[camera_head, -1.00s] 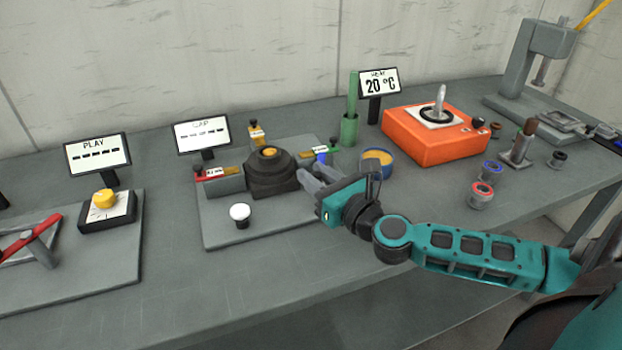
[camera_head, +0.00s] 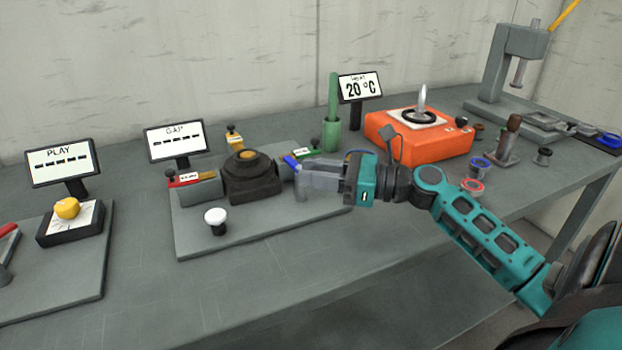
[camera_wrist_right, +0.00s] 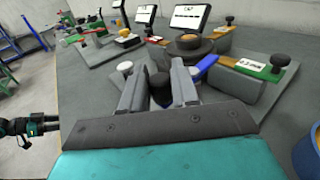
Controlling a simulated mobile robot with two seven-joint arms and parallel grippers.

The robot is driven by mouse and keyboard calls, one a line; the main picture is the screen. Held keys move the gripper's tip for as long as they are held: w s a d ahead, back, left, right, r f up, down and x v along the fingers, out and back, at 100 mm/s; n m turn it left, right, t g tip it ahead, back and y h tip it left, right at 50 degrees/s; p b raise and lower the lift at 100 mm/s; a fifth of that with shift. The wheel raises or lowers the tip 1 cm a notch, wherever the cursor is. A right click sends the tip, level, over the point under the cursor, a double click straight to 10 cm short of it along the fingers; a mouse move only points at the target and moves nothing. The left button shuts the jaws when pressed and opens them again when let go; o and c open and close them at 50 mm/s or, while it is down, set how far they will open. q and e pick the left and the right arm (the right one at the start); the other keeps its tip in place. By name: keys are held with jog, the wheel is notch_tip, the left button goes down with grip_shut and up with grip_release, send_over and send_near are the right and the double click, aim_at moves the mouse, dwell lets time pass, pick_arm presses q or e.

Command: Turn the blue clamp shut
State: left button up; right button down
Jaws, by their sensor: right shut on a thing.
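The blue clamp stands beside the dark round block on the grey base plate. Its blue bar (camera_head: 291,162) shows just past my right fingertips in the head view, and in the wrist view (camera_wrist_right: 206,64) behind the right-hand finger. My right gripper (camera_head: 302,181) is shut on the clamp's dark knob (camera_wrist_right: 160,88), which sits between the two fingers in the wrist view. The fingers hide most of the clamp's body. Part of my left arm (camera_wrist_right: 30,126), apparently its gripper end, shows at the left edge of the wrist view, too small to judge its jaws.
The dark round block (camera_head: 251,178) is ringed by red (camera_head: 190,178), yellow (camera_head: 234,138) and green (camera_head: 304,152) clamps. A white knob (camera_head: 216,217) stands in front. The orange joystick box (camera_head: 425,143) and a green cylinder (camera_head: 331,133) are behind my right arm.

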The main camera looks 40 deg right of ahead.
jog(key=n+g+y, duration=0.1)
jog(key=d+n+g+y, duration=0.1)
jog(key=g, duration=0.1)
jog(key=shift+w+d+r+n+y, duration=0.1)
jog(key=shift+w+d+n+y, duration=0.1)
jog(key=shift+n+y, duration=0.15)
jog(key=n+g+y, duration=0.1)
jog(key=g, duration=0.1)
jog(key=d+n+g+y+b, duration=0.1)
jog(key=n+g, duration=0.1)
jog(key=shift+w+d+y, duration=0.1)
jog(key=shift+d+y, duration=0.05)
jog(key=shift+y, duration=0.1)
pick_arm(q)
jog(key=shift+w+d+f+b, duration=0.1)
jog(key=shift+d+f+b, duration=0.1)
jog(key=shift+f+b, duration=0.2)
pick_arm(e)
jog(key=shift+w+d+n+g+y, duration=0.1)
jog(key=shift+d+n+g+y, duration=0.1)
jog(key=shift+n+g, duration=0.3)
jog(key=shift+w+d+n+g+y, duration=0.1)
jog(key=shift+n+g+y, duration=0.15)
jog(key=shift+g, duration=0.45)
pick_arm(q)
jog(key=shift+f, duration=0.1)
pick_arm(e)
jog(key=shift+g, duration=0.3)
pick_arm(q)
jog(key=shift+d, duration=0.1)
